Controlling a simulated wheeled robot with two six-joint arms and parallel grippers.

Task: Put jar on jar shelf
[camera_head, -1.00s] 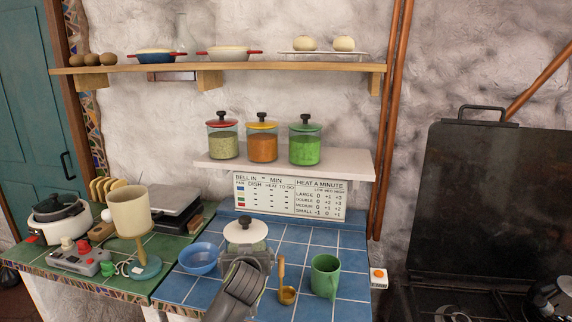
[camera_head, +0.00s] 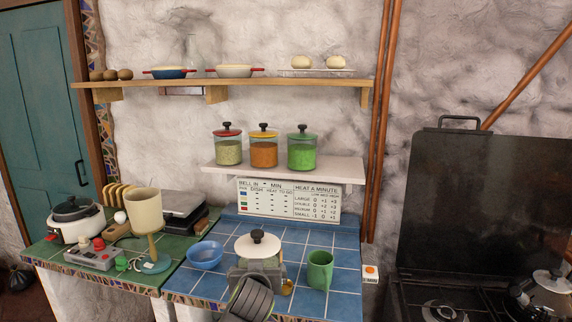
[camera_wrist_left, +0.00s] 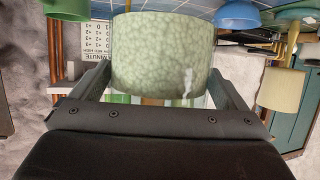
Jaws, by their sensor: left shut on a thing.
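The jar has a white lid with a black knob (camera_head: 258,243) and stands upright above the front of the blue tiled counter. My left gripper (camera_head: 256,272) is shut on it; the gripper and arm hide its lower body in the head view. In the left wrist view the jar's pale green speckled body (camera_wrist_left: 165,52) sits between the two fingers. The white jar shelf (camera_head: 345,170) is on the wall, higher and farther back. It carries a pale green jar (camera_head: 228,152), an orange jar (camera_head: 263,153) and a bright green jar (camera_head: 302,154), all upright. My right gripper is out of view.
Bare shelf remains right of the bright green jar. A blue bowl (camera_head: 205,256) is left of the held jar, a green mug (camera_head: 319,270) right. A ladle (camera_head: 287,287) is partly hidden. A wooden shelf (camera_head: 240,85) with dishes runs above. A beige cup-shaped thing (camera_head: 143,202) stands left.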

